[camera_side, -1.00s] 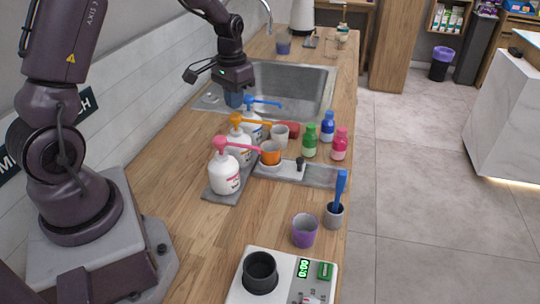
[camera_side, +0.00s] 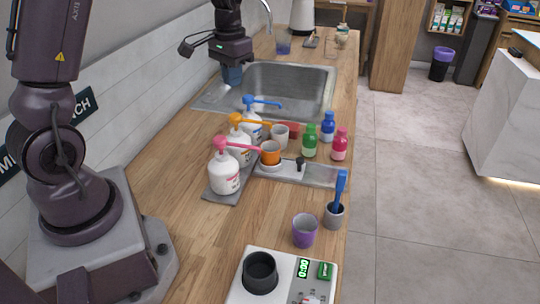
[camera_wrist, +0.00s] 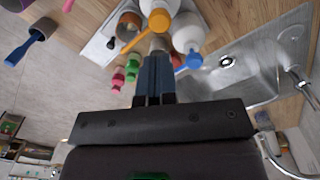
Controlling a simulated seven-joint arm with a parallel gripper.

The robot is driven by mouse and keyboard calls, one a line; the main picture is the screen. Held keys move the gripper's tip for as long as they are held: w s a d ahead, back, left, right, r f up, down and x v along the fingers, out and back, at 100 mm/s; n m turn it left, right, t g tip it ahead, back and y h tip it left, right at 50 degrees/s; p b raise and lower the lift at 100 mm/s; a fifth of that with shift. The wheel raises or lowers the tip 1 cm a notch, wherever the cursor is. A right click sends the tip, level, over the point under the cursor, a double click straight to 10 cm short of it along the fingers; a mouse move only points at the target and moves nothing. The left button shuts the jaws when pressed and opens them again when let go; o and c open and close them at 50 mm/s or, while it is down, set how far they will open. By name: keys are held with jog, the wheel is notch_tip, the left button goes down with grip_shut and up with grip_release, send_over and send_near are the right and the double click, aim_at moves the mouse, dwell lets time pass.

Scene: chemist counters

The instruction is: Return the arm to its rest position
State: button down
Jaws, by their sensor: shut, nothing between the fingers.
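My gripper (camera_side: 232,76) hangs at the back left of the counter, over the left rear edge of the sink. Its blue fingers point down and hold nothing. In the wrist view the fingers (camera_wrist: 157,58) are together. My arm reaches back along the wall above the counter, with its elbow out of the side view.
Pump bottles with pink (camera_side: 224,170), orange and blue heads stand on a grey mat before the sink (camera_side: 290,88). Small green (camera_side: 310,142), blue and pink bottles stand right of them. A purple cup (camera_side: 304,231) and a scale (camera_side: 283,282) are in front. Open counter lies left.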

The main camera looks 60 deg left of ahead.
jog(key=shift+r, duration=0.1)
jog(key=s+d+r+m+t, duration=0.1)
jog(key=s+d+r+t, duration=0.1)
jog(key=s+d+r, duration=0.4)
jog(key=s+d+r+m+t, duration=0.2)
jog(key=s+d+r, duration=0.3)
jog(key=s+d, duration=0.5)
jog(key=shift+d+r+t, duration=0.35)
jog(key=shift+d+t, duration=0.45)
jog(key=shift+d, duration=0.3)
